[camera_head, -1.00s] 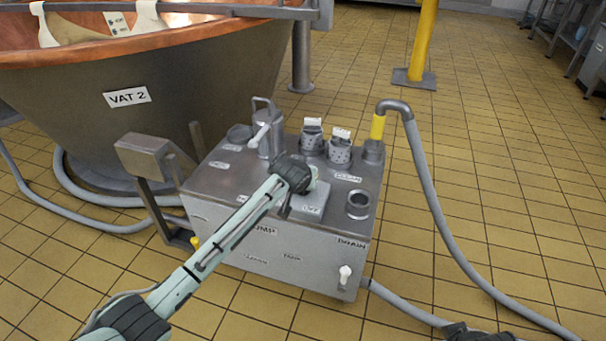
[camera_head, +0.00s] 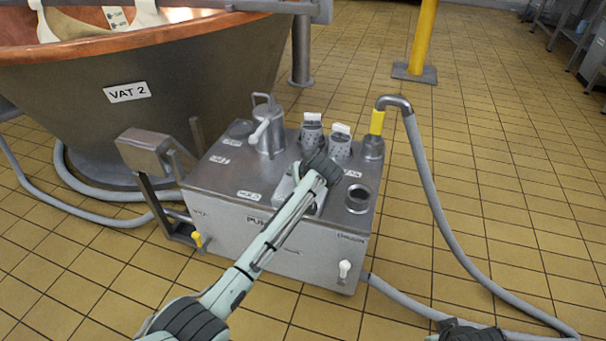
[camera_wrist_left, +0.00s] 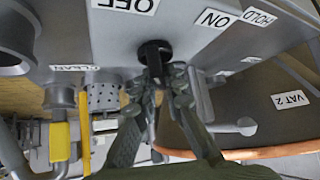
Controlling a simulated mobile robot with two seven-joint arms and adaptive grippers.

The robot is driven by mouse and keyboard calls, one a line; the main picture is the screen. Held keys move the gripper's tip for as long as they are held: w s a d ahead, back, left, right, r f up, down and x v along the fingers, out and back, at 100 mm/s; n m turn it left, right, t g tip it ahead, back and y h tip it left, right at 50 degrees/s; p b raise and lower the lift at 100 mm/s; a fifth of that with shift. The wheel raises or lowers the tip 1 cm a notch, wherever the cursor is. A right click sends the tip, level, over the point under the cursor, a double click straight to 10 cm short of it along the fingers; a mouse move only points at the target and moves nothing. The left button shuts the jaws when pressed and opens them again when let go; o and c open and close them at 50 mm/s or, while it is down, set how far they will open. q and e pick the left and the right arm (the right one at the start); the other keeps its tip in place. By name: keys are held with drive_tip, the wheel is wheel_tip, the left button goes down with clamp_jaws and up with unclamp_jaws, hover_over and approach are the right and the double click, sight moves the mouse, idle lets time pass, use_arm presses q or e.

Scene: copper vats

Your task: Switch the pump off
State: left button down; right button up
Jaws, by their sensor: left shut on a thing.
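The pump (camera_head: 290,250) is a grey steel box on the floor with labelled ports. A raised switch box on its top is mostly hidden by my left wrist in the head view. In the left wrist view the switch box (camera_wrist_left: 180,30) carries OFF and ON labels, seen upside down. A black lever (camera_wrist_left: 153,52) stands out between the labels, nearer OFF sideways. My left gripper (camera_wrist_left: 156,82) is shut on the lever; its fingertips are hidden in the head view.
Copper-rimmed VAT 2 (camera_head: 130,110) stands at the left. Behind the switch are two perforated cylinders (camera_head: 340,147) and a steel can (camera_head: 267,130). A grey hose (camera_head: 425,170) loops at the right.

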use_arm(q)
drive_tip(key=c, duration=1.6)
unclamp_jaws()
drive_tip(key=v, duration=0.7)
drive_tip(key=shift+s+r, duration=0.2)
